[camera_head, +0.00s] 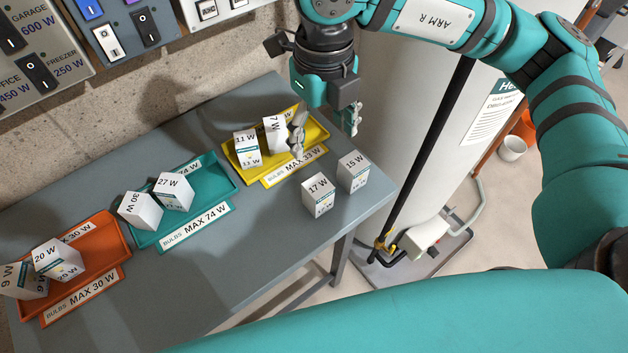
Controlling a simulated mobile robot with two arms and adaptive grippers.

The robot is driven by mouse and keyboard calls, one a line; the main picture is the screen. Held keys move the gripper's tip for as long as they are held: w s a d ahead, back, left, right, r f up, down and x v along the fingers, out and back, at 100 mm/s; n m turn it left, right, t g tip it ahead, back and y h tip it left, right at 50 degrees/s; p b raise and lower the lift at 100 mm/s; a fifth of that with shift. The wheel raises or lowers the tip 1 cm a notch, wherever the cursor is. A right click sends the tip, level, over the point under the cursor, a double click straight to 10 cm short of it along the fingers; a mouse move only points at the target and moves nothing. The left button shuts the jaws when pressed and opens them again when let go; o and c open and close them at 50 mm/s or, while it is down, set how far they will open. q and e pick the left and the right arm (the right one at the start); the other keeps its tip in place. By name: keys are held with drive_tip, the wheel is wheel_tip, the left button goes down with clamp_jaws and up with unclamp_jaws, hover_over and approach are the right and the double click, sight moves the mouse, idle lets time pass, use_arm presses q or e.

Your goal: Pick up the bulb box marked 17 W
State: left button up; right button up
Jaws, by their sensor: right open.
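The white bulb box marked 17 W (318,196) stands upright on the bare grey tabletop, near the table's right end. Another white box marked 15 W (353,172) stands just behind and to the right of it, with a small gap. My right gripper (325,125) is open, with its fingers apart above the right end of the yellow tray. It is behind the 17 W box and touches neither loose box. One finger overlaps the 7 W box (273,136) in the picture; I cannot tell if they touch. My left gripper is not in view.
The yellow tray (319,131) holds the 11 W box (246,146) and the 7 W box. A teal tray (228,187) and an orange tray (118,240) hold more boxes to the left. A white cylinder (410,110) stands beyond the table's right edge. The front tabletop is clear.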

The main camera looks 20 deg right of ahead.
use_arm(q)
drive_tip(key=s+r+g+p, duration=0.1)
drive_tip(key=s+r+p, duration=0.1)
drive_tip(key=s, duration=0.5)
use_arm(e)
approach(318, 186)
drive_tip(key=shift+s+d+f, duration=0.25)
drive_tip(key=shift+s+f, duration=0.05)
drive_tip(key=shift+s, duration=0.1)
drive_tip(key=f, duration=0.3)
drive_tip(key=shift+w, duration=0.3)
drive_tip(key=shift+f, duration=0.75)
drive_tip(key=shift+f+p, duration=0.2)
drive_tip(key=shift+p, duration=0.2)
drive_tip(key=f, duration=0.1)
drive_tip(key=f+p, duration=0.1)
drive_tip(key=f, duration=0.1)
drive_tip(key=f+p, duration=0.1)
drive_tip(key=shift+w+a+f, duration=0.1)
drive_tip(key=shift+a+f, duration=0.15)
drive_tip(key=shift+f, duration=0.25)
drive_tip(key=c, duration=0.8)
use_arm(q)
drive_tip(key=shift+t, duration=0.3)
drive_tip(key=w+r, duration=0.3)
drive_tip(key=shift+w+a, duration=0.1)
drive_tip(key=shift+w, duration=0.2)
use_arm(e)
drive_tip(key=c, duration=0.4)
